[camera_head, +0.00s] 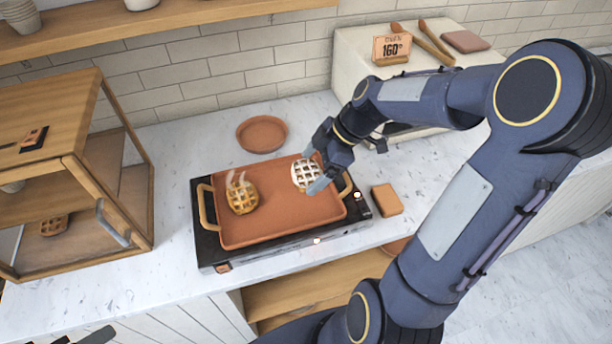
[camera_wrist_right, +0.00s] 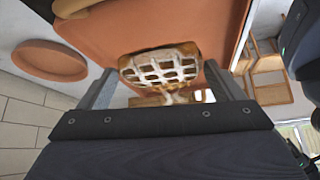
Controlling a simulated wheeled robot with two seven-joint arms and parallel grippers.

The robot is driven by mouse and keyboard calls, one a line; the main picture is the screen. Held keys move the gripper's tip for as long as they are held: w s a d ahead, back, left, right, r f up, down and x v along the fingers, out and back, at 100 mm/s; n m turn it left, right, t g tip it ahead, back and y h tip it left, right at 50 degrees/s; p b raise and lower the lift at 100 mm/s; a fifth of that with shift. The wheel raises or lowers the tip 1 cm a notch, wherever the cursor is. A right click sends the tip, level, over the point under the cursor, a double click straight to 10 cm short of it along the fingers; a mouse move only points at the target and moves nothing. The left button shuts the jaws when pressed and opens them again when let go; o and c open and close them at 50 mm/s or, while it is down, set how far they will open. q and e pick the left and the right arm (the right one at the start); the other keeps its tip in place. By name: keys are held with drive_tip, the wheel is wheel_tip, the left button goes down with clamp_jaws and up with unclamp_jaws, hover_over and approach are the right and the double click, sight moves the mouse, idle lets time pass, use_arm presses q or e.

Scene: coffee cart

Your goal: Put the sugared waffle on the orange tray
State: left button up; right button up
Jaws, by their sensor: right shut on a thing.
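The sugared waffle (camera_head: 304,173), dusted white, is at the right part of the orange tray (camera_head: 270,228). My right gripper (camera_head: 318,172) is shut on it, with a finger on each side. In the right wrist view the waffle (camera_wrist_right: 160,68) shows between the fingers, over the tray's orange surface (camera_wrist_right: 150,25). I cannot tell whether it touches the tray.
The tray has handles at both ends and sits on a black hot plate (camera_head: 216,258). A round terracotta dish (camera_head: 262,134) lies behind it, a brown block (camera_head: 386,199) to its right. A wood-framed case (camera_head: 75,205) stands left. A 160° sign (camera_head: 391,48) stands back right.

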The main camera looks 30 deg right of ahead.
sight(307, 181)
drive_tip(key=shift+w+a+f, duration=0.25)
drive_tip(key=shift+a+f, duration=0.15)
drive_tip(key=shift+f, duration=0.15)
drive_tip(key=shift+w+a+f, duration=0.1)
drive_tip(key=shift+a+f, duration=0.05)
drive_tip(key=shift+f, duration=0.8)
drive_tip(key=shift+a+f, duration=0.1)
drive_tip(key=shift+f, duration=0.85)
drive_tip(key=o, duration=0.9)
drive_tip(key=shift+c, duration=0.2)
